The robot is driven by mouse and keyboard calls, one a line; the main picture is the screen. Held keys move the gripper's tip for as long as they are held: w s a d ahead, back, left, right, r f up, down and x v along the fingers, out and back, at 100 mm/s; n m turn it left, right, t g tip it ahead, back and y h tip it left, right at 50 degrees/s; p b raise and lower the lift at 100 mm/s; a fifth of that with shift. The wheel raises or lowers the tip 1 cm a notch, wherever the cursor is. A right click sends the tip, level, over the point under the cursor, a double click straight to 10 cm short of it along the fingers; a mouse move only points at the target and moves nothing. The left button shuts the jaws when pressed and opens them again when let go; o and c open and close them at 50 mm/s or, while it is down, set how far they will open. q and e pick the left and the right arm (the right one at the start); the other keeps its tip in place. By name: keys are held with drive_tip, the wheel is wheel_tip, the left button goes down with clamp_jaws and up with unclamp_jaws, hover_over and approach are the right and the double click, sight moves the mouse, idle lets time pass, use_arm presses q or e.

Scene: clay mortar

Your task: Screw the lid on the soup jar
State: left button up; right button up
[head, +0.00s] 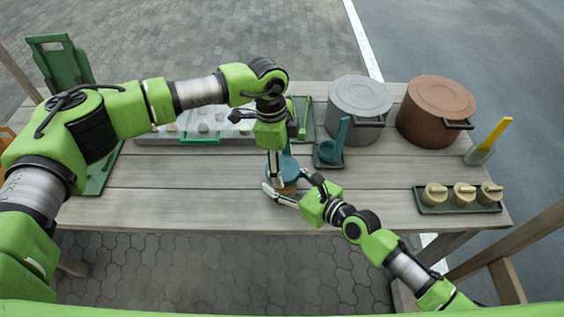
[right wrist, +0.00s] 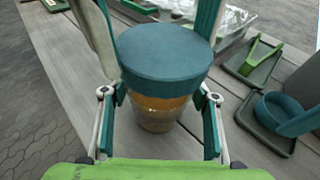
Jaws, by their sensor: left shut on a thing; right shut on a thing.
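The soup jar (right wrist: 157,113) stands upright near the table's front edge, with amber contents visible through its wall. The round teal-blue lid (right wrist: 165,54) is on top of it, roughly level; I cannot tell if the threads are engaged. In the head view the lid (head: 286,166) is partly hidden by my left gripper (head: 281,172), which points down from above and is shut on the lid, with a finger on either side. My right gripper (head: 286,184) comes in low from the right and is shut on the jar; its fingers flank the jar in the right wrist view (right wrist: 160,125).
A teal ladle (head: 341,135) rests on a small dark tray right of the jar. A grey pot (head: 360,98) and a brown pot (head: 437,105) stand behind. A green tray (head: 458,208) with several small lidded pots is at the right. The table's front left is clear.

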use_arm(q)
drive_tip(key=shift+f, duration=0.9)
drive_tip(key=shift+f, duration=0.35)
drive_tip(key=shift+s+a+f, duration=0.1)
drive_tip(key=shift+s+f, duration=0.05)
drive_tip(key=shift+f, duration=0.45)
drive_tip(key=shift+r, duration=0.1)
idle(0.4)
drive_tip(key=shift+r, duration=0.1)
drive_tip(key=shift+c, duration=1.2)
drive_tip(key=shift+r+y, duration=0.3)
